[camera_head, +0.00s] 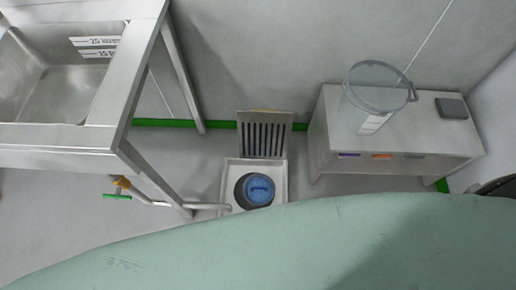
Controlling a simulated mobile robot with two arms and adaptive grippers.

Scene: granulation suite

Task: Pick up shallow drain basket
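A round blue piece with a raised bar across its top, which looks like the shallow drain basket (259,189), sits inside the dark round opening of a square floor drain (228,180). The drain has a pale frame, and its lower edge is hidden behind a large pale green curved surface in front. A slotted metal grate (263,136) stands tilted up at the back of the drain, near the wall. Neither of my grippers shows in this view.
A steel sink (138,78) on legs stands at the left. A pipe (172,204) with a green-handled valve (118,196) runs toward the drain. A low steel bench (335,150) at the right carries a clear bucket (372,100) and a grey box (452,108).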

